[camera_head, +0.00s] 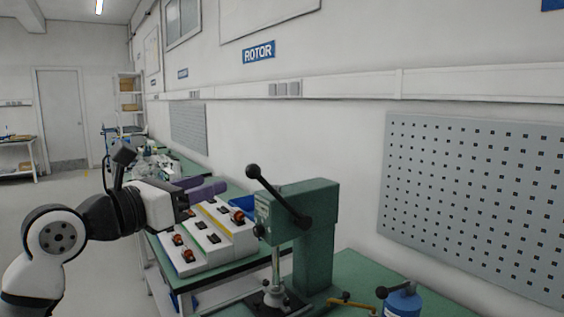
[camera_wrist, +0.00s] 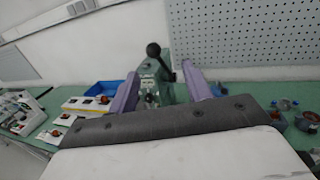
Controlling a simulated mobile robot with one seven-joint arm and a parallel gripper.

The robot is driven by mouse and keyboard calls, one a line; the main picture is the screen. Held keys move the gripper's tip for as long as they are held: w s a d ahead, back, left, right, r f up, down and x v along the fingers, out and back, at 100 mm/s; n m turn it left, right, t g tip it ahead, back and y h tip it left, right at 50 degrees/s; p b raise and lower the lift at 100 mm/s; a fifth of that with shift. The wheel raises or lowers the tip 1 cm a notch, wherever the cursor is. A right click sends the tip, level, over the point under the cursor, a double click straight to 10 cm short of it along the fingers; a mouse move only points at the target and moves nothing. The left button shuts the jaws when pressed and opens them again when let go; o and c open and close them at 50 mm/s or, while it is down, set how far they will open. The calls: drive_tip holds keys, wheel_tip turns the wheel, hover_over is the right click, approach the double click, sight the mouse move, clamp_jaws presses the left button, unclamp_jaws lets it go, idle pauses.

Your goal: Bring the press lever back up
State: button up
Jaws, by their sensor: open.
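The green press (camera_head: 318,235) stands on the bench right of centre in the head view. Its black lever (camera_head: 280,198) slants across the press head, with one ball knob at the upper left and the other end lower right. In the wrist view the press (camera_wrist: 150,84) and the lever's black knob (camera_wrist: 153,50) appear between my fingers, farther off. My gripper (camera_head: 208,188) has purple fingers and is left of the press, apart from the lever. In the wrist view my gripper (camera_wrist: 160,72) is open, with nothing between the fingertips.
A white stepped rack (camera_head: 210,240) with several small parts stands below and beside my gripper. A blue bin (camera_head: 243,204) is behind it. A blue canister (camera_head: 402,302) and a brass-coloured piece (camera_head: 350,302) are right of the press. A grey pegboard (camera_head: 475,200) hangs on the wall.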

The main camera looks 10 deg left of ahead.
sight(247, 174)
drive_tip(key=shift+y, duration=0.4)
drive_tip(key=p+x, duration=0.1)
drive_tip(key=x, duration=0.3)
drive_tip(key=p+x, duration=0.2)
drive_tip(key=x, duration=0.2)
drive_tip(key=a+f+p+x, duration=0.1)
drive_tip(key=p+x, duration=0.1)
drive_tip(key=x, duration=0.2)
drive_tip(key=shift+w+d, duration=0.25)
drive_tip(key=shift+w, duration=0.35)
drive_tip(key=shift+w+d+f, duration=0.1)
drive_tip(key=shift+w+d, duration=0.15)
drive_tip(key=shift+w, duration=0.25)
clamp_jaws()
